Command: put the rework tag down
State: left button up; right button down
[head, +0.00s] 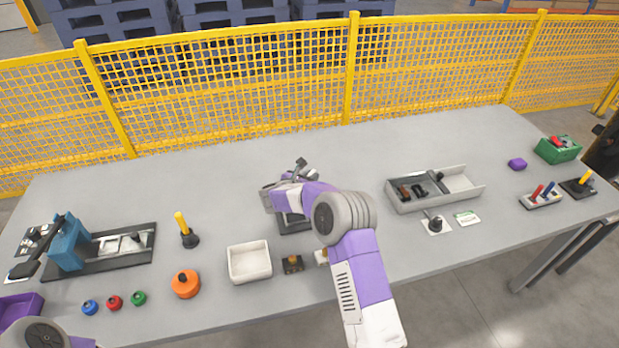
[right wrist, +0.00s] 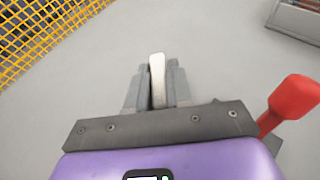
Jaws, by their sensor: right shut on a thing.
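My right gripper (head: 299,168) is over the middle of the grey table (head: 400,150), with its arm coming in from the bottom. In the right wrist view the gripper (right wrist: 158,90) is shut on a thin pale strip, seen edge-on, which I take to be the rework tag (right wrist: 157,72). Its face and any writing cannot be read. Bare table shows beyond the fingertips; I cannot tell whether the strip touches it. My left gripper is not in view; only part of my left arm shows at the bottom left.
A red-handled thing (right wrist: 294,100) stands close right of the gripper in the wrist view. A white tray (head: 249,278) and an orange round part (head: 185,284) lie at the front. A grey divided tray (head: 407,206) is to the right. The table's back middle is clear before a yellow fence (head: 230,95).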

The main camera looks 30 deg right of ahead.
jog(key=c, duration=1)
grip_release()
jog(key=shift+f, duration=0.1)
